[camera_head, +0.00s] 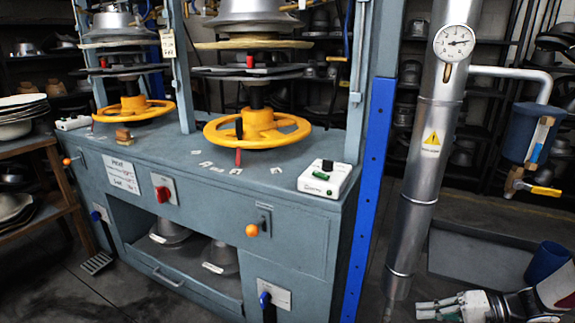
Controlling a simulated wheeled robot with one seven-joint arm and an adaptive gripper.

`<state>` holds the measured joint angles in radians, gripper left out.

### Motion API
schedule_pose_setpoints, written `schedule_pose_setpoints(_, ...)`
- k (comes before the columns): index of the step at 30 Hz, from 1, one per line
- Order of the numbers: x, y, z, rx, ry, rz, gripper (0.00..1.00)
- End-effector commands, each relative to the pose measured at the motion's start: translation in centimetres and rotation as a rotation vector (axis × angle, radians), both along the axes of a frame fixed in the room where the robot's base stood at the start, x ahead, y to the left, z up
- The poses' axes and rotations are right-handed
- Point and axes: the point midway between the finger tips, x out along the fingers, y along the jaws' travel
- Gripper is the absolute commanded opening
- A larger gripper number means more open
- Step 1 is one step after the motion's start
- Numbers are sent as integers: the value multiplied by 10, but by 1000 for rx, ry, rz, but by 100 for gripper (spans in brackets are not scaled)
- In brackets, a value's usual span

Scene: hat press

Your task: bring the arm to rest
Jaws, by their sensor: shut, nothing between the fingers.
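My gripper (422,310) shows at the bottom right, pointing left, with its fingers together and nothing between them. My arm runs off the right edge behind it. The gripper is low, to the right of the hat press (210,190) and in front of the silver pipe (418,170) in the picture. It appears apart from both. The press carries two yellow handwheels (300,132), a white control box (324,181) and an orange knob (252,230).
A blue upright post (370,195) stands at the press's right edge. A pressure gauge (454,43) sits on the pipe. A blue canister (530,130) with a yellow valve handle (546,190) hangs at the right. A grey tray (480,255) and blue bin (546,262) are beyond the gripper.

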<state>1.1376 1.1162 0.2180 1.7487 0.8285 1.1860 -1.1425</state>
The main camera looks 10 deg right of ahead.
Motion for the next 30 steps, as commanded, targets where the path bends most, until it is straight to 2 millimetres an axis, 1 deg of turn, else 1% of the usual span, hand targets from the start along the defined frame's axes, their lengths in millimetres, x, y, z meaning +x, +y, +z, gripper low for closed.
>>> schedule_pose_setpoints(1,1,7,26,-33,18,42,0)
schedule_pose_setpoints(3,1,17,52,-74,48,91,0)
schedule_pose_setpoints(8,-3,41,111,-175,113,188,0)
schedule_pose_setpoints(9,-4,47,125,-201,128,209,0)
schedule_pose_setpoints(11,-7,56,147,-242,147,240,0)
schedule_pose_setpoints(12,-10,62,161,-271,160,260,0)
schedule_pose_setpoints(14,-14,72,182,-313,179,287,0)
schedule_pose_setpoints(15,-17,78,196,-343,189,303,0)
schedule_pose_setpoints(17,-23,88,216,-387,203,326,0)
schedule_pose_setpoints(18,-26,94,230,-417,211,339,0)
schedule_pose_setpoints(23,-45,119,282,-538,236,383,0)
schedule_pose_setpoints(24,-50,125,295,-568,240,391,0)
schedule_pose_setpoints(30,-81,153,355,-719,244,417,0)
